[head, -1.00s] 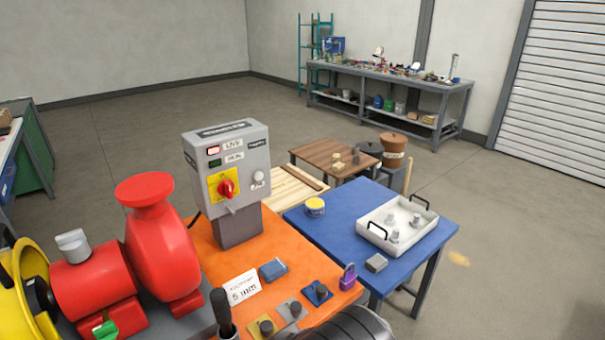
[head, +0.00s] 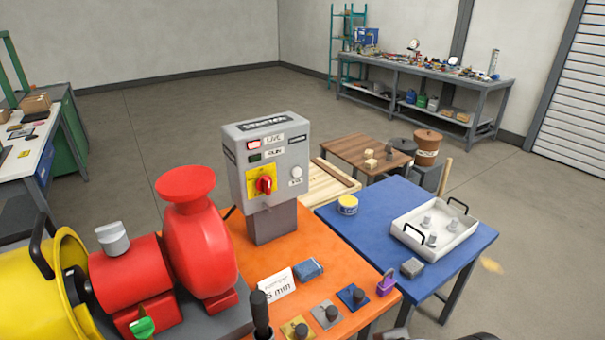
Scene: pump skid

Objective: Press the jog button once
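The grey control box (head: 265,160) stands upright on a post at the back of the orange bench (head: 335,275). A round whitish button (head: 296,172) is on the right of its front face, above a small label that looks like the jog label but is too small to read surely. A red rotary switch (head: 264,184) on a yellow plate sits left of the button. A red lamp (head: 253,144) marked LIVE looks lit; the green lamp (head: 254,157) marked RUN looks dark. My gripper is not in view.
A red pump (head: 197,240) and yellow housing (head: 40,290) fill the lower left. A black-handled lever (head: 260,312), small plates, a blue block (head: 308,269) and a purple padlock (head: 386,284) lie before the box. A blue table (head: 365,222) with a white tray (head: 435,245) stands right.

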